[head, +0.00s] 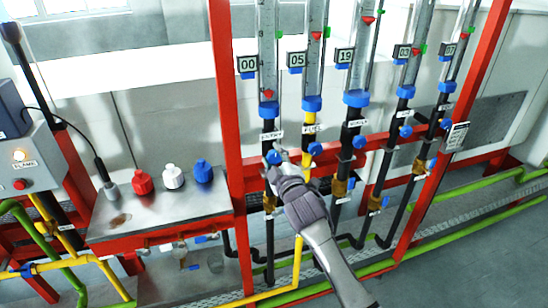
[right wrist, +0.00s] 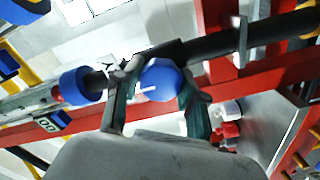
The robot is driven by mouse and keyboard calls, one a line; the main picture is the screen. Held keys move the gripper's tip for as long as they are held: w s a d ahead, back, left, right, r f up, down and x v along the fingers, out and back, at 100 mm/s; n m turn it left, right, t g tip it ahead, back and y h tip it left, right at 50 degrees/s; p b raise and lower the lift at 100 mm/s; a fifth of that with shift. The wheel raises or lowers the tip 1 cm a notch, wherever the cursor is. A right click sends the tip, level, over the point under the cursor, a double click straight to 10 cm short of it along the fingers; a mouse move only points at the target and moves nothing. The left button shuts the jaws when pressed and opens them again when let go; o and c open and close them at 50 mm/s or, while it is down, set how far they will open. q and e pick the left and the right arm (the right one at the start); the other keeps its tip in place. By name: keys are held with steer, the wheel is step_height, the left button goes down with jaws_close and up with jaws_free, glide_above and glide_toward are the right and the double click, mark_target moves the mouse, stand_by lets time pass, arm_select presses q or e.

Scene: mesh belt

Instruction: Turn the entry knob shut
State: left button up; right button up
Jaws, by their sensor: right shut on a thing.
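The entry knob (head: 273,157) is a round blue knob on the black pipe under the label "ENTRY", below the leftmost flow tube, whose display (head: 247,65) reads 00. The tube's red float (head: 267,93) sits at its bottom. My right gripper (head: 279,172) is at this knob and hides part of it. In the right wrist view the blue knob (right wrist: 161,79) sits between the two fingers (right wrist: 155,97), which are shut on it. A short white mark shows on its face. My left gripper is not in view.
To the right stand several similar tubes with blue knobs, such as the fuel knob (head: 315,148). A red upright (head: 226,90) rises just left of the entry pipe.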

steer(key=o, duration=1.2)
steer(key=shift+c, duration=0.2)
steer(key=shift+s, duration=0.1)
steer(key=v, duration=1.1)
steer(key=shift+s+d, duration=0.2)
steer(key=shift+s, duration=0.15)
